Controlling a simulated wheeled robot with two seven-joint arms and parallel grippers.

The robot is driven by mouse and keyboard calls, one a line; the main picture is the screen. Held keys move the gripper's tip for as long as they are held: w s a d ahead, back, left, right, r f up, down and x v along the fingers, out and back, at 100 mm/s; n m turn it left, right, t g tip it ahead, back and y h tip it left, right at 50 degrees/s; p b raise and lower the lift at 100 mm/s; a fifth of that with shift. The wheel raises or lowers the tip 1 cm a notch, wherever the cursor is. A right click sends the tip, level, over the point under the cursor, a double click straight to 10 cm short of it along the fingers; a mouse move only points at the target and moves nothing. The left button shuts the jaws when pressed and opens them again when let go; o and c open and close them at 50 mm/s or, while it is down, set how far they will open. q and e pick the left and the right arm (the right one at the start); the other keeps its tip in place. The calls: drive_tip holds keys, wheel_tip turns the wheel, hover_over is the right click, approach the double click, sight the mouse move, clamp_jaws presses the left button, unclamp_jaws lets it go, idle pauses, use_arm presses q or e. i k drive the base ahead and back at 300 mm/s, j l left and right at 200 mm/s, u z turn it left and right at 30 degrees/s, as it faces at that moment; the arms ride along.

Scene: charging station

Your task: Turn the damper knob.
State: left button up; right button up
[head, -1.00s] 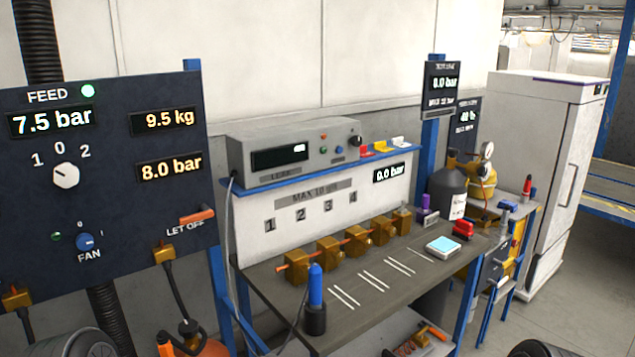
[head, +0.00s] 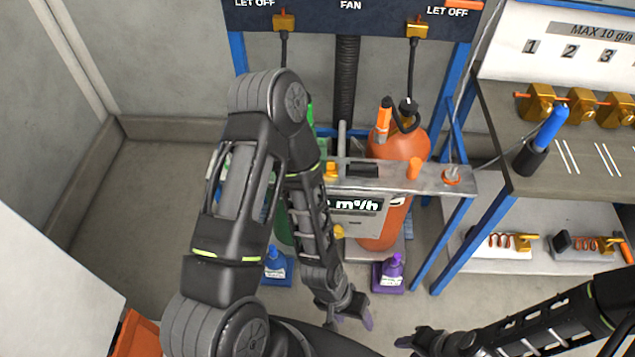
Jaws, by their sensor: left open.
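No knob here can be read as the damper knob for certain. A grey metal shelf unit (head: 435,178) stands below the feed panel, with a "m³/h" display (head: 355,205) on its front. A small yellow part (head: 331,171) sits on its top and another yellow part (head: 338,231) shows below the display. My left arm covers the unit's left side. My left gripper (head: 354,318) is open and empty, pointing down in front of the unit and apart from it. My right gripper (head: 408,342) is low at the bottom edge, its jaws too unclear to judge.
An orange cylinder (head: 378,232) stands behind the unit, with a black corrugated duct (head: 346,90) above. A purple bottle (head: 393,268) and a blue bottle (head: 275,262) stand low in front. The workbench (head: 550,178) is at right. Bare floor (head: 150,210) lies at left.

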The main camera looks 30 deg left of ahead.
sight(339, 230)
drive_tip(key=u, duration=0.85)
drive_tip(key=k+l, duration=0.15)
